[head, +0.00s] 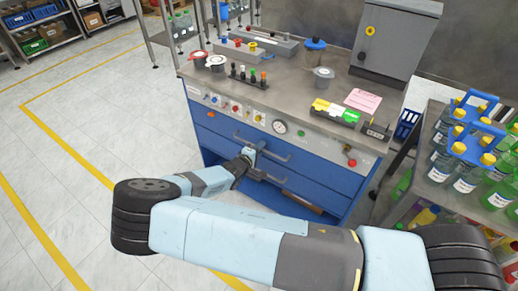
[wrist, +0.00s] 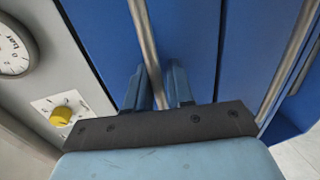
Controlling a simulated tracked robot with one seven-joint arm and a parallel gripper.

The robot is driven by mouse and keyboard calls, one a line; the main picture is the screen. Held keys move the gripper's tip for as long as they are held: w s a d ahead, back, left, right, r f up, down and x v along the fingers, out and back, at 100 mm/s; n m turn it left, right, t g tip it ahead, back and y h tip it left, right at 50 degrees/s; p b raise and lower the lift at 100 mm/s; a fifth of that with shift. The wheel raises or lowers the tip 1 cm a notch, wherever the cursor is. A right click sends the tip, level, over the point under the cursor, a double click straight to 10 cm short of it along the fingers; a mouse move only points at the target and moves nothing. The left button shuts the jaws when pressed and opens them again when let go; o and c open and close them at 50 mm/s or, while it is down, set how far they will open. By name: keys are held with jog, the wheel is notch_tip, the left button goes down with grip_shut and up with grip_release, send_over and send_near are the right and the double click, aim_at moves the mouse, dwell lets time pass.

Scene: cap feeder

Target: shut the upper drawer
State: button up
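The upper drawer (head: 315,168) is a blue front under the grey control panel of the workbench, with a metal bar handle (head: 276,155). How far it stands out is hard to tell from here. In the wrist view its handle (wrist: 144,25) runs down between the two fingers of my gripper (wrist: 160,85). The fingers are apart, with a thin gap beside the bar; firm contact is not visible. In the head view my gripper (head: 248,154) is at the left part of that handle, and my wrist partly hides the drawer front.
A lower drawer handle (wrist: 292,62) lies to the right in the wrist view. The panel has a gauge (head: 279,127) and a yellow knob (wrist: 62,116). A bottle rack (head: 470,150) stands at right. The floor at left is clear.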

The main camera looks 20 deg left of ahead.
jog(key=shift+w+d+r, duration=0.2)
jog(key=shift+w+r, duration=0.05)
jog(key=v, duration=1.4)
jog(key=shift+s+f, duration=0.2)
jog(key=shift+f, duration=0.2)
jog(key=shift+a, duration=0.15)
